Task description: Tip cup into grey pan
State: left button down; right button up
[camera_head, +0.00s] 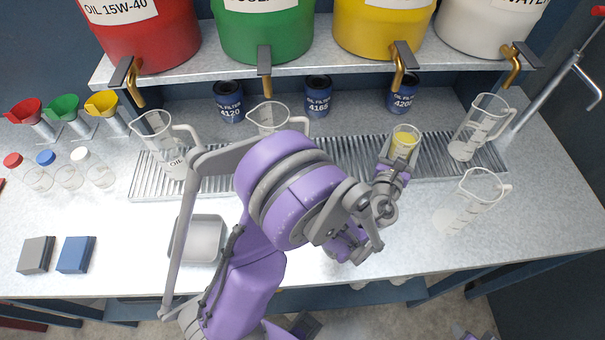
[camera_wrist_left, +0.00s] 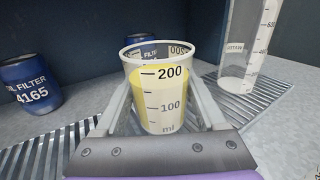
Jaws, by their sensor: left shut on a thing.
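The cup (camera_head: 405,140) is clear with a white rim and dark measuring marks, and it holds yellow liquid to about the 200 mark. It also shows in the left wrist view (camera_wrist_left: 163,95), upright between the fingers. My left gripper (camera_head: 393,160) is shut on the cup, at the right part of the slotted drain strip. The grey pan (camera_head: 204,240) stands on the bench left of my left arm, which hides its right side. The pan's visible inside looks empty. My right gripper is not clearly in view.
Clear jugs stand around the drain strip (camera_head: 140,188), including two at the right (camera_head: 478,125) (camera_head: 472,200). Blue oil filters (camera_head: 317,95) stand behind it, under a shelf of large coloured buckets (camera_head: 262,30). Funnels, small bottles and two sponges (camera_head: 76,254) are at the left.

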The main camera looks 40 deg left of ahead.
aim_at(205, 241)
jog(key=l+u, duration=0.3)
jog(key=u, duration=0.15)
jog(key=l+u, duration=0.3)
jog(key=u, duration=0.15)
jog(key=l+u, duration=0.3)
jog(key=u, duration=0.15)
jog(key=j+u, duration=0.1)
jog(key=u, duration=0.35)
jog(key=j+u, duration=0.1)
jog(key=u, duration=0.3)
jog(key=i+j+u, duration=0.2)
jog(key=u, duration=0.15)
jog(key=i+j+u, duration=0.1)
jog(key=i+u, duration=0.15)
jog(key=u, duration=0.15)
jog(key=j, duration=0.6)
jog(key=j+z, duration=0.1)
jog(key=z, duration=0.2)
jog(key=j+z, duration=0.1)
jog(key=z, duration=0.2)
